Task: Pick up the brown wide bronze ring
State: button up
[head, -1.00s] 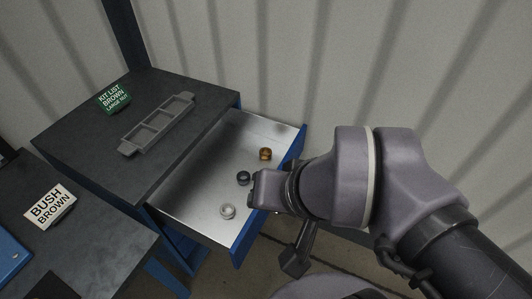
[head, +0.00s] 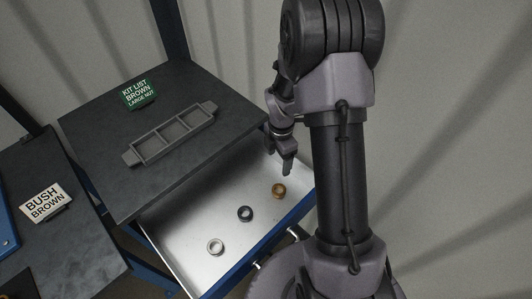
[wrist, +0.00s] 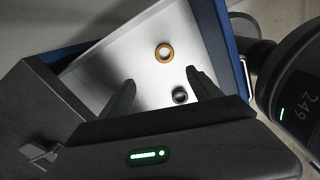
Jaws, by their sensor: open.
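The brown wide bronze ring (head: 278,190) lies in the open drawer (head: 184,232), near its right end in the head view. In the wrist view the bronze ring (wrist: 164,53) shows as an orange-brown ring beyond the fingertips, its hole facing the camera. My gripper (head: 288,168) is above the drawer, pointing down, just above the bronze ring in the picture and apart from it. In the wrist view my gripper (wrist: 165,82) has its two fingers spread with nothing between them that it holds.
A dark ring (head: 245,213) and a silver ring (head: 215,246) lie in the same drawer. A grey three-compartment tray (head: 172,137) stands on the dark cabinet top beside a green kit list sign (head: 139,94). A "BUSH BROWN" sign (head: 45,203) stands at left. The drawer walls surround the rings.

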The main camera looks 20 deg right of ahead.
jog(key=b, duration=0.5)
send_over(278, 189)
jog(key=f, duration=1.2)
jog(key=shift+w+a+f, duration=0.1)
jog(key=shift+w+a, duration=0.05)
jog(key=shift+a, duration=0.1)
jog(key=f+b, duration=0.1)
jog(key=f, duration=0.1)
jog(key=f+b, duration=0.2)
jog(key=f, duration=0.1)
jog(key=shift+s+d+f, duration=0.25)
jog(key=shift+d+f, duration=0.05)
jog(key=shift+r, duration=0.2)
jog(key=shift+c, duration=0.4)
grip_shut()
